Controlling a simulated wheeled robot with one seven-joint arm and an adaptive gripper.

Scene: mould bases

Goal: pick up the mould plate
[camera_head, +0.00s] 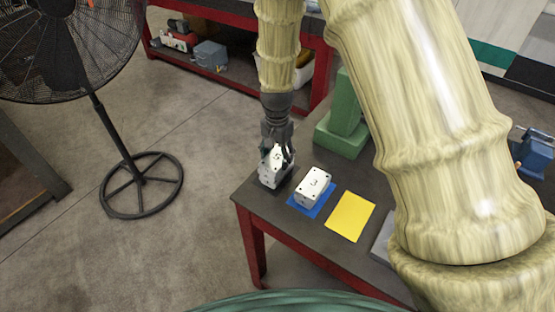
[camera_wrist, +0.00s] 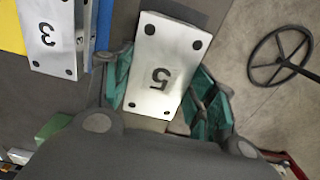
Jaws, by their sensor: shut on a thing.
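A white mould plate marked 5 (camera_head: 275,164) is at the left corner of the dark table (camera_head: 330,176). My gripper (camera_head: 277,150) points down over it and is shut on it. In the wrist view the plate (camera_wrist: 172,50) sits between the two green-padded fingers (camera_wrist: 165,90), which touch or nearly touch its long sides. Whether it is clear of the table I cannot tell. A second plate marked 3 (camera_head: 314,184) rests on a blue mat to the right; it also shows in the wrist view (camera_wrist: 52,38).
A yellow mat (camera_head: 350,216) lies bare to the right of the blue mat (camera_head: 305,208). A green block (camera_head: 342,136) stands behind on the table. A black fan (camera_head: 125,150) stands on the floor at left. A blue vise (camera_head: 533,152) is at far right.

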